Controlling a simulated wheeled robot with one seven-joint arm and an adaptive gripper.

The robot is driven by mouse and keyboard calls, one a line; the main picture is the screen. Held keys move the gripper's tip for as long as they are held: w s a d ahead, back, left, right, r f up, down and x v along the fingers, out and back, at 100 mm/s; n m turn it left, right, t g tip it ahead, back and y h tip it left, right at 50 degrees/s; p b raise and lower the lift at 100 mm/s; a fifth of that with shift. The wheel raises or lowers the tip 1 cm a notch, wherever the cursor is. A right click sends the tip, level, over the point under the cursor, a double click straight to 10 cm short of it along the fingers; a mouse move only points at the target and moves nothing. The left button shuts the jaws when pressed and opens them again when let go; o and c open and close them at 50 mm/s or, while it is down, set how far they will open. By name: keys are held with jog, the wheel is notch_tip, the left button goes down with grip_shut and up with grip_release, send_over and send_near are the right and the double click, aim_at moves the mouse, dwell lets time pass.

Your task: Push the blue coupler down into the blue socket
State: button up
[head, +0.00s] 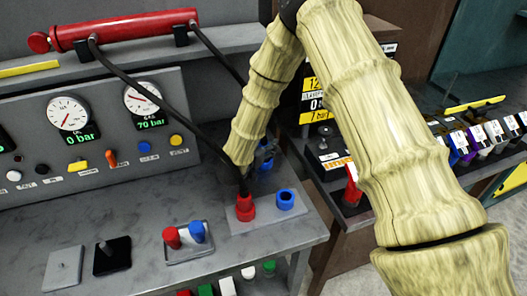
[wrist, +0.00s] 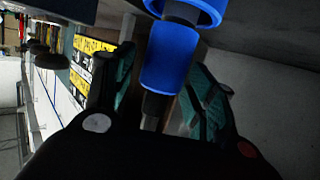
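The blue socket (head: 286,198) stands on a grey plate at the bench's front right corner, its dark round opening showing in the head view. The blue coupler (wrist: 170,62) lies between the fingers of my gripper (wrist: 160,88), which look shut on it. In the head view the coupler (head: 265,153) is partly hidden by my arm, and appears behind and left of the socket, apart from it. In the wrist view a blue ring (wrist: 204,10) shows past the coupler's grey neck; I cannot tell whether it is the coupler's collar or the socket.
A red coupler (head: 245,208) with a black hose sits left of the blue socket. A small plate with red and blue caps (head: 190,238) lies farther left. A gauge panel (head: 95,120) stands behind. The red cylinder (head: 125,28) is above, its hoses crossing near my arm.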

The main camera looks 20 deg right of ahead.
jog(key=c, duration=1)
jog(key=shift+r, duration=0.2)
